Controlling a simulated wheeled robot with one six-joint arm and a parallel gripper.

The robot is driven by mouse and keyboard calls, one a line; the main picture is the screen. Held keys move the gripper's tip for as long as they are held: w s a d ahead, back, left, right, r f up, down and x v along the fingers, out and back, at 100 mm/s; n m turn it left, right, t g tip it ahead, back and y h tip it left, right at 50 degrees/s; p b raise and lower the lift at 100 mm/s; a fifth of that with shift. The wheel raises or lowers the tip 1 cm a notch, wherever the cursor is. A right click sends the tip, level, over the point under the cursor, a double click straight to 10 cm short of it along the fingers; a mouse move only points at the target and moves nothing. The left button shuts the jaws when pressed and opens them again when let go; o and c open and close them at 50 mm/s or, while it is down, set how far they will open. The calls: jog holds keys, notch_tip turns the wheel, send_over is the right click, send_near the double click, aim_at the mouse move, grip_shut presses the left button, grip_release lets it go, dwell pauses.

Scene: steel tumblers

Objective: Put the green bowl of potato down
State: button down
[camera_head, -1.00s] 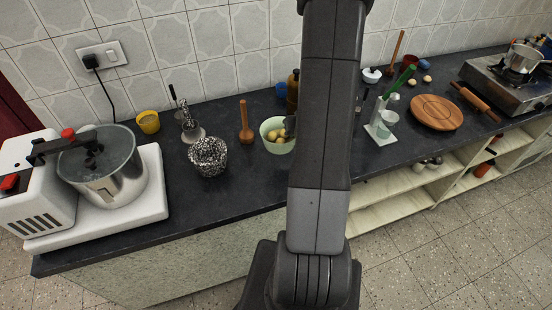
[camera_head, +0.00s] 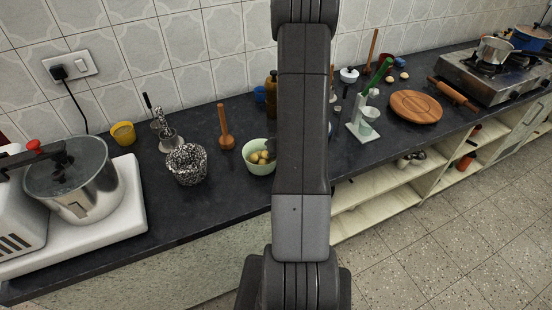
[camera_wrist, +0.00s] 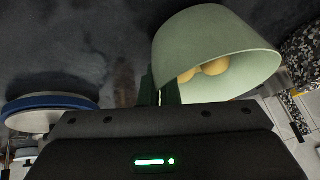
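The pale green bowl (camera_head: 249,161) holds yellow-brown potatoes (camera_head: 262,157). In the head view it shows just left of my arm, which hides its right part. In the wrist view the bowl (camera_wrist: 225,45) is large, with its open side toward the bottom of the picture and potatoes (camera_wrist: 214,67) inside. My gripper (camera_wrist: 160,90) has its dark fingers on either side of the bowl's wall at the left rim, shut on it. I cannot tell whether the bowl's base touches the dark counter (camera_head: 215,205).
A wooden pestle (camera_head: 226,141) and a black-and-white speckled pot (camera_head: 187,166) stand left of the bowl. A steel cooker (camera_head: 75,185) is further left. A white stand (camera_head: 366,131) and round wooden board (camera_head: 416,107) are right. Bare counter lies in front of the bowl.

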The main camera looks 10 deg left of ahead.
jog(key=shift+f, duration=0.35)
jog(key=shift+f, duration=0.15)
jog(key=c, duration=1.6)
grip_release()
jog(key=shift+c, duration=0.2)
jog(key=shift+r, duration=0.2)
jog(key=p+v, duration=0.4)
jog(key=v, duration=0.8)
jog(key=shift+p, duration=0.4)
